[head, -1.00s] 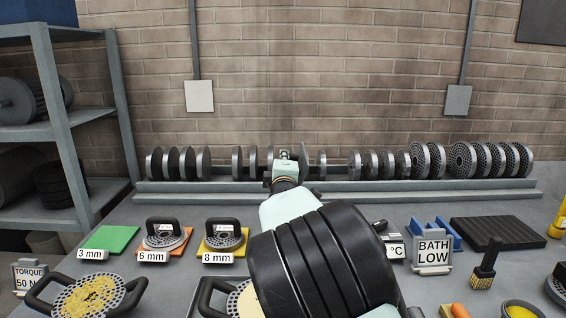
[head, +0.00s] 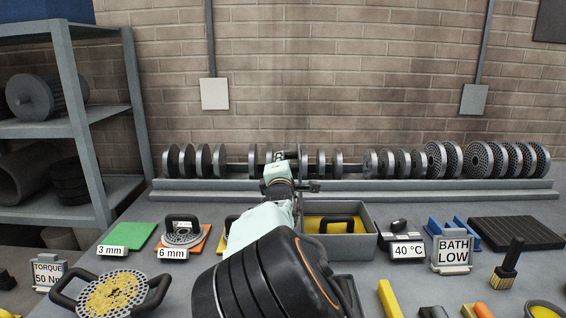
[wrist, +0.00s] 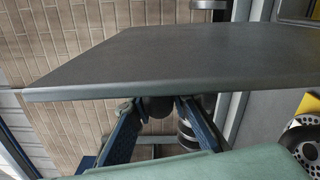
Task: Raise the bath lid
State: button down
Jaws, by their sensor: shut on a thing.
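The bath lid (wrist: 190,62) is a dark grey flat plate that fills the upper middle of the wrist view, with its edge toward the camera. My gripper (wrist: 159,104) has its two blue fingers shut on a dark rounded grip at that edge. The bath (head: 366,243) is a grey box right of my arm, behind the front tools. Its top is uncovered on the visible side, showing a yellow inside and a black handle (head: 336,219). Its left part is hidden by my arm.
A 40 °C sign (head: 408,250) and a BATH LOW sign (head: 453,252) stand right of the bath. A rack of discs (head: 440,184) lines the back wall. Left are green (head: 128,235) and orange mats; a yellow bar (head: 389,298) lies in front.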

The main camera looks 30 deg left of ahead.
jog(key=shift+a+r, duration=0.1)
jog(key=c, duration=1.8)
grip_release()
jog(key=v, duration=1.2)
